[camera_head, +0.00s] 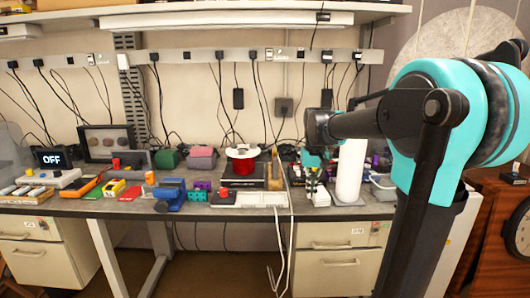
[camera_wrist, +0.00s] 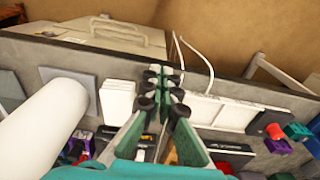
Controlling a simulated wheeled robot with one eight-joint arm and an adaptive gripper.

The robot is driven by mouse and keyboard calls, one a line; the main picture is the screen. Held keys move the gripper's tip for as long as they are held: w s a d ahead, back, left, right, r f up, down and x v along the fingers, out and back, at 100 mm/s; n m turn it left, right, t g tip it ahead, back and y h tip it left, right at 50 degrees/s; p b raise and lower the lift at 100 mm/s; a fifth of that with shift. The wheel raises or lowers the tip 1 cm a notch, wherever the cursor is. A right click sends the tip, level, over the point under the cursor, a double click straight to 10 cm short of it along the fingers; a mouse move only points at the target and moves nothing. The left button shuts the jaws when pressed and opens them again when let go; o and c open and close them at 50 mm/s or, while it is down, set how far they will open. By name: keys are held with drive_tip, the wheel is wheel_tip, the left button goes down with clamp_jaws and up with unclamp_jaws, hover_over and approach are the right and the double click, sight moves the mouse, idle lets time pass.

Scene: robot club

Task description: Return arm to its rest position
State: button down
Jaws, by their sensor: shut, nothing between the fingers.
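My arm reaches in from the right in the head view, with its elbow turned toward the workbench (camera_head: 378,209). My gripper (camera_wrist: 164,82) points down over the bench near its front edge in the wrist view. Its green fingers with black joints are drawn together, and nothing shows between them. In the head view the gripper (camera_head: 315,176) is small and partly hidden by my wrist, left of a white cylinder (camera_head: 350,172). The same white cylinder (camera_wrist: 40,125) lies to the left of the fingers in the wrist view.
White flat blocks (camera_wrist: 117,102) lie beside the fingers. A shelf runs above. Floor is open below.

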drive_tip(key=s+d+f+t, duration=0.1)
drive_tip(key=s+f+t, duration=0.1)
drive_tip(key=s+f, duration=0.7)
drive_tip(key=s+d+f+t, duration=0.1)
drive_tip(key=s+d+f, duration=0.1)
drive_tip(key=s+f, duration=0.8)
drive_tip(key=shift+s+d+f+t, duration=0.25)
drive_tip(key=shift+s+t, duration=0.15)
drive_tip(key=shift+s, duration=0.15)
